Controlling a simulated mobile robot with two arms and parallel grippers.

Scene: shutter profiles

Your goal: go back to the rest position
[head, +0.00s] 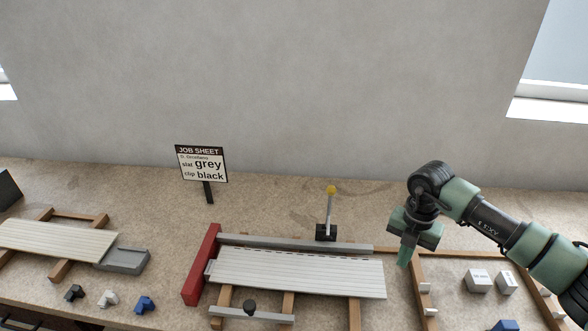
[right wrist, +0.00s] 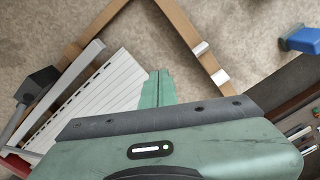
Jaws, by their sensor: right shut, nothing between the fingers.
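My right gripper (head: 404,258) is above the wooden frame to the right of the grey slat panel (head: 300,273), pointing down. Its green fingers are together and empty; they also show in the right wrist view (right wrist: 157,86). The panel lies on wooden rails between a red end block (head: 201,265) and the open right side. Part of it shows at the left of the right wrist view (right wrist: 90,100). My left gripper is not in view.
A job sheet sign (head: 202,164) reads slat grey, clip black. A lever with a yellow knob (head: 331,190) stands behind the panel. Black, white and blue clips (head: 108,298) lie at left near another panel (head: 55,240). White boxes (head: 478,280) stand at right.

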